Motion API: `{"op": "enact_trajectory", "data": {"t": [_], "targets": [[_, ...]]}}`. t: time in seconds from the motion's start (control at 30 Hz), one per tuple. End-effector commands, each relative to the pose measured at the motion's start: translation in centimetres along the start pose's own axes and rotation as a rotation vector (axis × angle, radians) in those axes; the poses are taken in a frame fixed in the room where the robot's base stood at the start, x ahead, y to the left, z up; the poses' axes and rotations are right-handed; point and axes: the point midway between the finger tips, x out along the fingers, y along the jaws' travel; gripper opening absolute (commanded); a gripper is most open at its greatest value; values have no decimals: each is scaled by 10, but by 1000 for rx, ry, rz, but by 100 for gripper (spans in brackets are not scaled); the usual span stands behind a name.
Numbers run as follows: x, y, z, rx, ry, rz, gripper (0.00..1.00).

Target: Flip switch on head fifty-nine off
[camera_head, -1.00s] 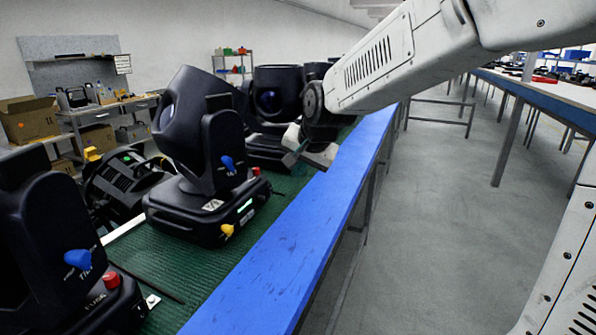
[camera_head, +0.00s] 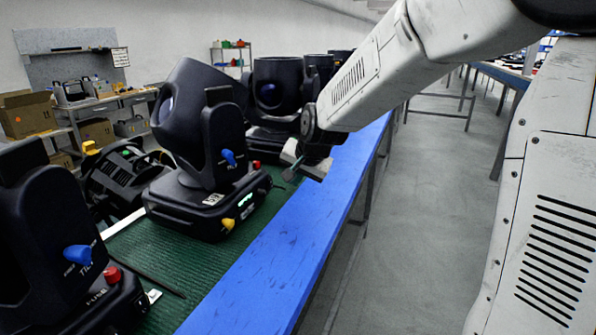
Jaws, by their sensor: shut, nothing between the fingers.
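Several black moving-head lamps stand in a row on a green bench top (camera_head: 155,250). The middle head (camera_head: 210,150) has a blue knob (camera_head: 229,157) on its yoke, a yellow knob (camera_head: 228,224) and a small green display on its base, and a red part at the base's right corner. The near-left head (camera_head: 50,240) shows a blue knob (camera_head: 78,254) and a red fuse cap (camera_head: 112,275).
A blue rail (camera_head: 290,250) edges the bench. More heads (camera_head: 278,95) stand behind. A black lamp unit (camera_head: 118,178) lies behind the middle head. The grey aisle floor (camera_head: 430,200) on the right is clear. Cardboard boxes (camera_head: 27,113) and a workbench are at the back left.

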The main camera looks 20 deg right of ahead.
Motion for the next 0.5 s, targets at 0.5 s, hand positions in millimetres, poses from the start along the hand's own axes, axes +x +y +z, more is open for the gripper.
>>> {"op": "enact_trajectory", "data": {"t": [0.5], "targets": [[63, -30, 1, -1, 1, -1, 0]]}}
